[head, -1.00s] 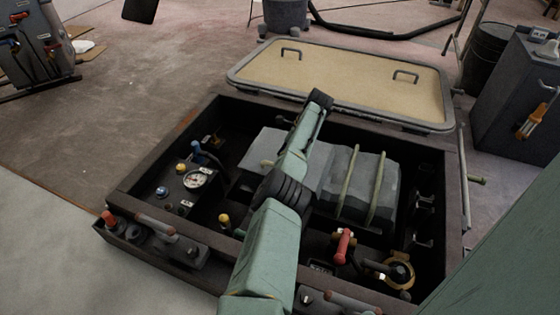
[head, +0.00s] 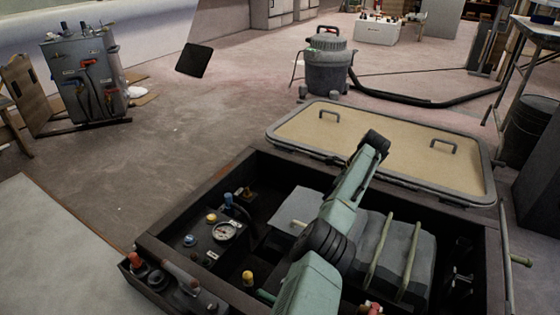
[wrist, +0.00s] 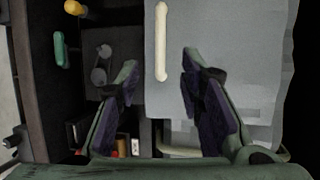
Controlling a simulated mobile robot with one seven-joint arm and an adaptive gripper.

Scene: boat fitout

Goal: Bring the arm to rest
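My green arm (head: 347,205) reaches over an open dark-framed compartment (head: 180,222) in the head view. My gripper is hidden from the head view. In the wrist view my gripper (wrist: 158,78) is open, its two fingers apart with nothing held between them. Below it are a grey block (wrist: 225,60) with a pale bar (wrist: 161,42) and the dark inside of the compartment.
The compartment holds a gauge (head: 225,231), a blue-handled valve (head: 229,199), a yellow knob (head: 248,278) and a strapped grey block (head: 385,250). A tan lid (head: 400,150) lies behind it. A shop vacuum (head: 328,68) and an upright grey unit (head: 85,75) stand farther back on open floor.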

